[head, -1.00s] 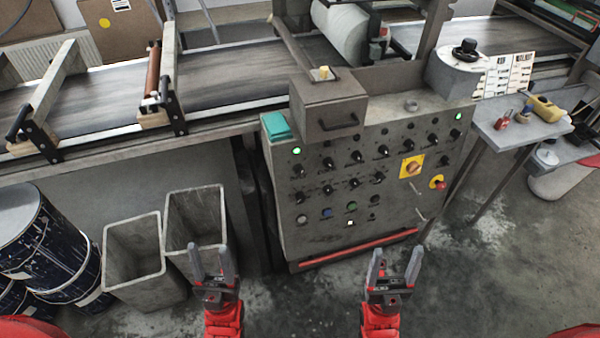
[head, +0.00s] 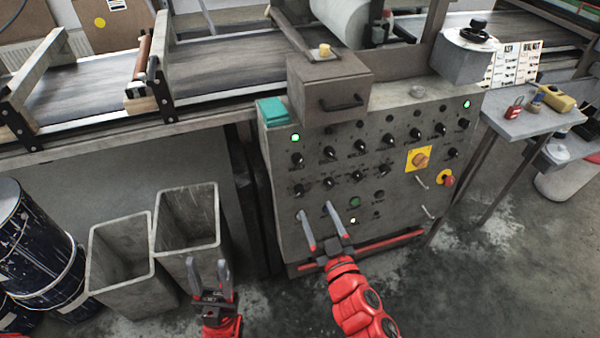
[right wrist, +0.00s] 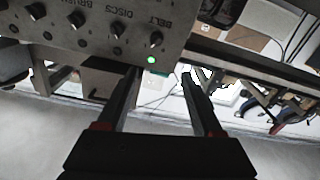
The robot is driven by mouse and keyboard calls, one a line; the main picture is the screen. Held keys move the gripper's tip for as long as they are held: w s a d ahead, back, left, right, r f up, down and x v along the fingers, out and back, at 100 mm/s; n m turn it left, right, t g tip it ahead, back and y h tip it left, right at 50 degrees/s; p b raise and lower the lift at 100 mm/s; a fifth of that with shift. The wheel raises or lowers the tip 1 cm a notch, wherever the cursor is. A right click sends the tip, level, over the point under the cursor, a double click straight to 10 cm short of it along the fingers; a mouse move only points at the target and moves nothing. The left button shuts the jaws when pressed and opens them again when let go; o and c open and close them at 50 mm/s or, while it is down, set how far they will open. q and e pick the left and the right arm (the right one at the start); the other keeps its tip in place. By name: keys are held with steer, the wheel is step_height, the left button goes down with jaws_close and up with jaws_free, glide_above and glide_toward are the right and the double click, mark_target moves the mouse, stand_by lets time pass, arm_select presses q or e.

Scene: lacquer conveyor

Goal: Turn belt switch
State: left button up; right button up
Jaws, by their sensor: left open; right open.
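The belt switch (head: 297,159) is a black knob at the upper left of the grey control panel (head: 290,220), just below a lit green lamp (head: 295,138). In the right wrist view, upside down, the belt switch (right wrist: 155,40) sits between its BELT label and the green lamp (right wrist: 151,60). My right gripper (head: 316,210) is open and empty in front of the panel's lower left, below the belt switch and apart from it. It covers some lower buttons. My left gripper (head: 208,268) is open and empty in front of the grey bins.
More knobs run along the panel, with a yellow-plated switch (head: 419,159) and a red button (head: 448,180) at right. A red bar (head: 390,240) crosses its bottom. Grey bins (head: 187,215) and drums (head: 38,240) stand left. A side table (head: 510,120) is right.

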glide_toward(299, 164)
steer(key=shift+m+h, duration=0.3)
steer(key=x, duration=0.9)
steer(key=shift+w+a+r+p, duration=0.1)
steer(key=shift+w+a+p, duration=0.1)
steer(key=shift+p, duration=0.2)
jaws_close()
